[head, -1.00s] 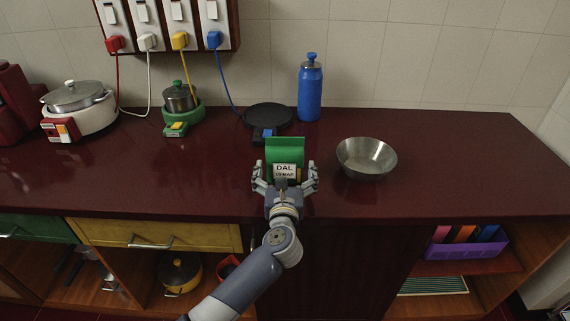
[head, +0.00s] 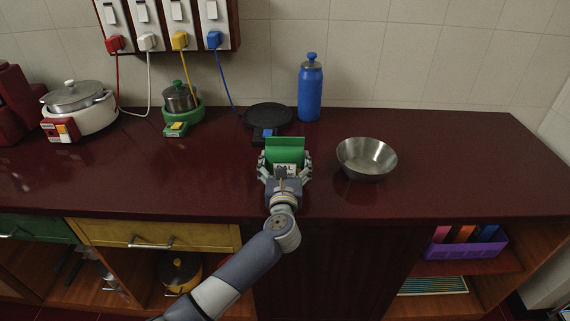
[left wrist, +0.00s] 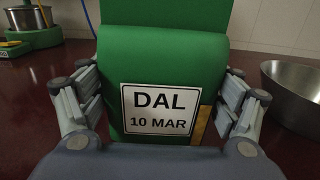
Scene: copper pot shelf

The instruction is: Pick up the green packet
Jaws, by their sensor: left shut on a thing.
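The green packet (head: 285,152) stands upright on the dark red counter (head: 440,185), near its middle. In the left wrist view the packet (left wrist: 165,60) fills the centre, with a white label reading "DAL 10 MAR" facing me. My left gripper (head: 285,166) is around the packet's sides and shut on it. In the left wrist view the fingers of the left gripper (left wrist: 160,105) press against both sides of the packet. The packet's lower part is hidden behind the gripper's palm. My right gripper is not in view.
A steel bowl (head: 366,158) sits close to the right of the packet. A black flat pan (head: 268,117) and a blue bottle (head: 310,88) stand behind. A green-based pot (head: 181,105) and a white cooker (head: 80,108) are further left. The right counter is free.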

